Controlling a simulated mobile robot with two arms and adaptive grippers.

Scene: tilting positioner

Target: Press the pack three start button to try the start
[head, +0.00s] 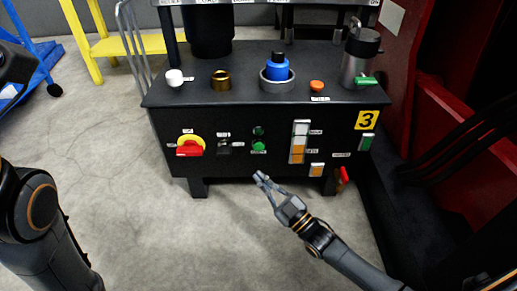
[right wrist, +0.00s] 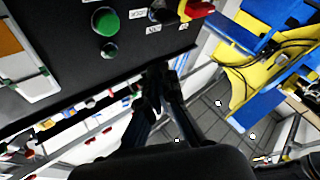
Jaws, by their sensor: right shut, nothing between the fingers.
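The black cabinet (head: 228,172) carries a yellow "3" label (head: 367,120). On its front, a bright green round button (head: 259,146) sits below a darker green round one (head: 258,131). In the right wrist view, the bright green button (right wrist: 105,20) and the darker one (right wrist: 108,50) show at upper left. Their labels are too small to read, so I cannot tell which is the start. My right gripper (head: 260,178) is shut and empty, low in front of the panel below the green pair. Its fingers (right wrist: 160,73) appear apart from both buttons. My left gripper is not visible.
A red-and-yellow switch (head: 190,146) and black selector (head: 224,147) lie left of the green pair. A white-and-orange column (head: 299,142) and orange button (head: 316,170) lie right. A blue-capped part (head: 277,70) stands on top.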

